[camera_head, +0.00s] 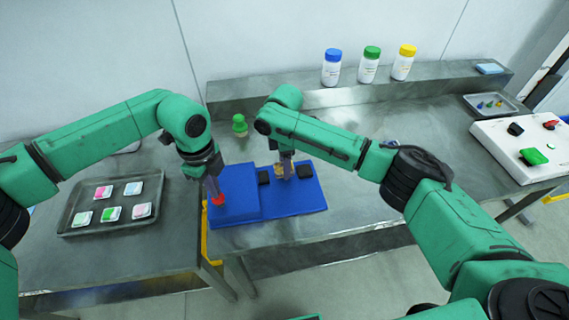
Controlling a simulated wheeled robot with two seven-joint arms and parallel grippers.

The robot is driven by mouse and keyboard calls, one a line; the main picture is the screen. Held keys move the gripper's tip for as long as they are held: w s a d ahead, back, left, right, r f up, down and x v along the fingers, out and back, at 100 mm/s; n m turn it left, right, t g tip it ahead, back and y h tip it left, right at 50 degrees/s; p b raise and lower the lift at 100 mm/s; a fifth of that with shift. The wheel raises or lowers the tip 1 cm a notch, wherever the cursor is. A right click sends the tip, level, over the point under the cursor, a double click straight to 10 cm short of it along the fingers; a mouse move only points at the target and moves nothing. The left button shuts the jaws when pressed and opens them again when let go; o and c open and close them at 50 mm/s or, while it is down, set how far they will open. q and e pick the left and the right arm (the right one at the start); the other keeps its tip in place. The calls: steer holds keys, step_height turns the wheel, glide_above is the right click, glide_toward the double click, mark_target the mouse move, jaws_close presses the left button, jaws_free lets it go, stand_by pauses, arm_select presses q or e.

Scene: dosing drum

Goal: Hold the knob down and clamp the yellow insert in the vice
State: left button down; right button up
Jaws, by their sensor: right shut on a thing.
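A blue fixture (240,208) lies on the metal table, with a raised left block and a lower right plate. A red knob (218,200) shows on the raised block. My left gripper (213,192) points down at the knob and appears to touch it; whether its fingers are open cannot be made out. The vice has two black jaws, a left jaw (263,178) and a right jaw (305,172). My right gripper (287,174) is between them, shut on the yellow insert (279,171), which is mostly hidden by the fingers.
A tray (75,226) with several coloured packets lies at the left. A green knobbed object (240,125) stands behind the fixture. Bottles with blue, green and yellow caps (368,68) stand on the back ledge. A white control panel (520,142) is at the right.

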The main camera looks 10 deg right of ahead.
arm_select(q)
steer(key=shift+f, duration=0.1)
arm_select(e)
steer(key=shift+f, duration=0.15)
steer(key=shift+f, duration=0.9)
steer(key=o, duration=1.4)
steer(key=shift+o, duration=0.4)
step_height(320, 180, up, 9)
steer(key=shift+r, duration=0.1)
